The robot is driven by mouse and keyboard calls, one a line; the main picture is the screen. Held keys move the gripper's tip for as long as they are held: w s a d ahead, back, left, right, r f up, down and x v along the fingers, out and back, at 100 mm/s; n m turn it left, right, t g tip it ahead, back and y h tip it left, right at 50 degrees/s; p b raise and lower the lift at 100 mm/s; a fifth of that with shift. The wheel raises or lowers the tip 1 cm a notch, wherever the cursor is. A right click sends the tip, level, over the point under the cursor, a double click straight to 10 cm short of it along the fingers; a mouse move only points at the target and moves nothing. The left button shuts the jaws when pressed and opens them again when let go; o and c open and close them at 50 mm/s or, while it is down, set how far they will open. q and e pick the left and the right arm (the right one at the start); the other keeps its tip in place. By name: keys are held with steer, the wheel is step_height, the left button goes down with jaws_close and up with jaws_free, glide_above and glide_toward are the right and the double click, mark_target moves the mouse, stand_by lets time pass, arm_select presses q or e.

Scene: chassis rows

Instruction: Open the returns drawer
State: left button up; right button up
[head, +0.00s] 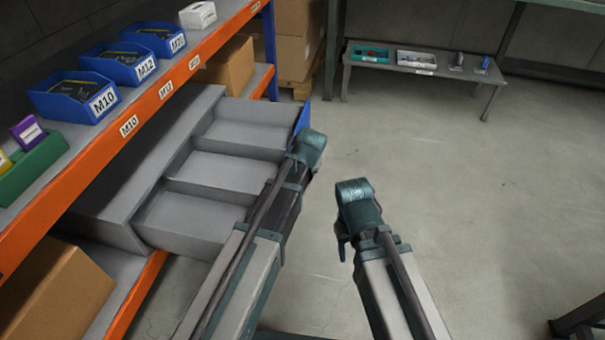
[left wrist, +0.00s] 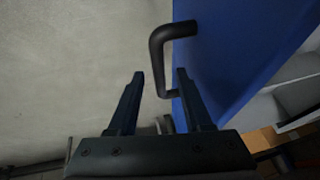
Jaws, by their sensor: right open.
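A grey drawer (head: 215,172) with a blue front (head: 302,115) stands pulled out below the orange-edged shelf. Its several visible compartments look empty. No label shows on it. In the left wrist view its blue front (left wrist: 235,60) carries a bent black bar handle (left wrist: 158,65). My left gripper (left wrist: 160,80) is open, one finger on each side of the handle bar, with visible gaps. In the head view my left arm hides part of the drawer, and the left fingers are hidden. My right gripper (head: 342,245) is open, apart from the drawer over the floor.
Blue bins (head: 75,96) and a green bin (head: 32,165) stand on the shelf (head: 160,95). Cardboard boxes (head: 55,290) sit below and behind. A low bench (head: 430,68) with trays stands at the back. The floor (head: 480,200) at the right is clear.

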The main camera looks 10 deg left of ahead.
arm_select(q)
steer(key=shift+r, duration=0.15)
steer(key=p+v, duration=1.2)
steer(key=v, duration=0.1)
steer(key=shift+s+r, duration=0.15)
steer(key=shift+r, duration=0.05)
steer(key=s+d+m+g+p, duration=0.25)
steer(key=s+g, duration=0.25)
steer(key=s, duration=1.4)
step_height(320, 180, up, 29)
steer(key=p, duration=2.9)
steer(key=shift+w+a+r+h, duration=0.25)
steer(key=shift+h, duration=0.05)
